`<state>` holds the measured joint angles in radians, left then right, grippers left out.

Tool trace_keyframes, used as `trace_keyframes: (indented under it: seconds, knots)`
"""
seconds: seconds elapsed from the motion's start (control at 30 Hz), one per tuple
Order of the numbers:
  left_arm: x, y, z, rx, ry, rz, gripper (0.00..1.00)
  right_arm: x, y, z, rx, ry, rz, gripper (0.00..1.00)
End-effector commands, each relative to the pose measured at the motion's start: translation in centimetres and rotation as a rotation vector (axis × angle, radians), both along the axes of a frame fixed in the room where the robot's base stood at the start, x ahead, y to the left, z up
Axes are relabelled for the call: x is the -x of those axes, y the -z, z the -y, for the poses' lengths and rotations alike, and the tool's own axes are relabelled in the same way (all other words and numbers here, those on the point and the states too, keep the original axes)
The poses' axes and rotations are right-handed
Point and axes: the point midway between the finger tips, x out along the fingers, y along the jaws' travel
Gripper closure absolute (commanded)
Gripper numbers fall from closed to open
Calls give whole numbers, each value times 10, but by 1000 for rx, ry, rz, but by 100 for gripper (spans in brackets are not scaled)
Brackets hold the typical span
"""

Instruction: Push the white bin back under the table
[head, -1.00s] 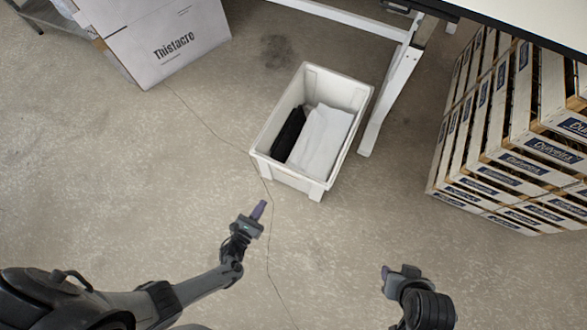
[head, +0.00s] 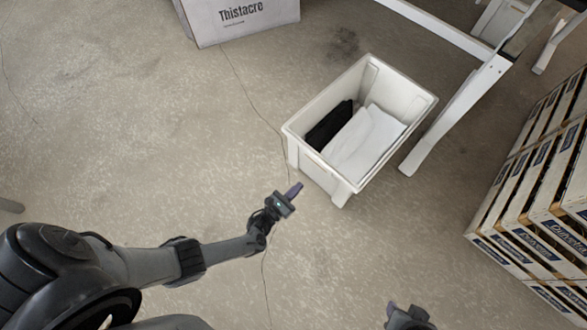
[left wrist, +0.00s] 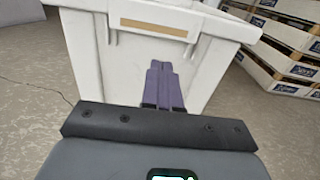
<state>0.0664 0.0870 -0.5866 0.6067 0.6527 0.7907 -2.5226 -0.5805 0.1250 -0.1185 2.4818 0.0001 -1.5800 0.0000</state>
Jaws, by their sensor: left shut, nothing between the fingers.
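The white bin (head: 322,178) stands on the floor in the middle of the head view, left of a white table leg (head: 455,118). It holds a black item (head: 329,126) and a white folded item (head: 367,143). My left gripper (head: 296,188) is shut and empty, close to the bin's near wall. In the left wrist view its purple fingers (left wrist: 162,84) point at the bin's front wall (left wrist: 125,72), below the tan label strip; I cannot tell whether they touch. My right gripper (head: 391,308) shows at the bottom edge, and its fingers are not clear.
A white table frame bar (head: 437,26) runs at the top right. Stacked crates (head: 540,190) stand on the right, and a large box (head: 245,18) stands at the top left. The floor left of the bin is clear.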

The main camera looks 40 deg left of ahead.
Motion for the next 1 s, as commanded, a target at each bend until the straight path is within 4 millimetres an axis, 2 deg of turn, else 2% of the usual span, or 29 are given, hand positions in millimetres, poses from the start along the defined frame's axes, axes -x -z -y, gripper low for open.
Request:
trace_keyframes:
  seconds: [0.03,0.2,0.5,0.73,1.0]
  knots:
    - [-11,2,0,0,-2,4,100,0,7,1,3,-2,-1,57]
    - [-43,3,5,1,0,5,100,0,20,0,2,-3,-1,57]
    - [-88,2,11,-1,-1,3,100,0,41,-1,-2,-1,-1,57]
    - [-103,1,14,0,-1,1,100,0,48,-2,-7,3,-2,57]
    - [-105,0,14,0,-1,1,100,0,48,-3,-11,5,-3,57]
